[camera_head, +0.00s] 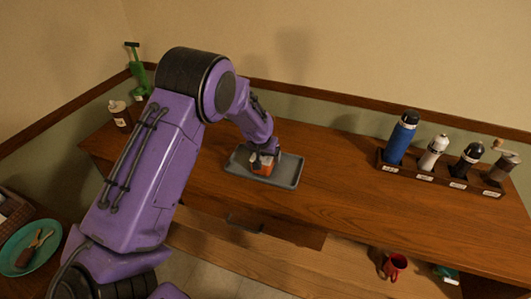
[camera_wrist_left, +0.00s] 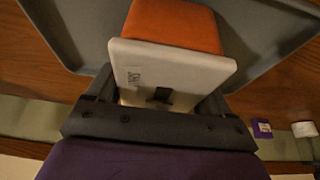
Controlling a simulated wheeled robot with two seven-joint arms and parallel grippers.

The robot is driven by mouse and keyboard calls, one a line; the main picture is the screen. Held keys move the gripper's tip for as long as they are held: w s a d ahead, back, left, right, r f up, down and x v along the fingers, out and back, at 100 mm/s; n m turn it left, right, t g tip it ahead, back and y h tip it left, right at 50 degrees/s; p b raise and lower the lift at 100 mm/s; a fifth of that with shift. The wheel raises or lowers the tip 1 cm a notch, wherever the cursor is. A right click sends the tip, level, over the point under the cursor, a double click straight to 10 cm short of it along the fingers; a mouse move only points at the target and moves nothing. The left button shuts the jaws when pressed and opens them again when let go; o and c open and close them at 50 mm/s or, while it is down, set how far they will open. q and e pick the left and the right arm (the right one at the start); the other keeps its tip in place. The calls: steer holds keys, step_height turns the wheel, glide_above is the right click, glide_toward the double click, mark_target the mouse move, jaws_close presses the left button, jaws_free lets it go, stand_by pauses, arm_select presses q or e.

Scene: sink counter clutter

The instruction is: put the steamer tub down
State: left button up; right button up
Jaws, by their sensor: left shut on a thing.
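The steamer tub (camera_head: 262,169) looks like a small orange body with a pale top. It is over the grey tray (camera_head: 289,182) on the wooden counter. In the left wrist view, the orange body of the tub (camera_wrist_left: 175,24) and its white side with a small dark label are close up, with the tray (camera_wrist_left: 262,30) behind. My left gripper (camera_head: 265,153) is shut on the tub at its pale part; its fingers also show in the wrist view (camera_wrist_left: 158,98). I cannot tell whether the tub touches the tray. My right gripper is not in view.
A rack (camera_head: 440,175) with a blue bottle (camera_head: 401,138) and several shakers or grinders stands at the right. A small jar (camera_head: 120,114) stands at the back left. A red mug (camera_head: 394,266) sits lower down. The counter between tray and rack is clear.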

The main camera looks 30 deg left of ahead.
arm_select(q)
steer(key=shift+s+d, duration=0.1)
steer(key=o, duration=1.2)
steer(key=shift+f, duration=0.1)
steer(key=b+v, duration=0.1)
steer(key=v, duration=1.1)
steer(key=shift+s+b, duration=0.1)
steer(key=shift+b, duration=0.2)
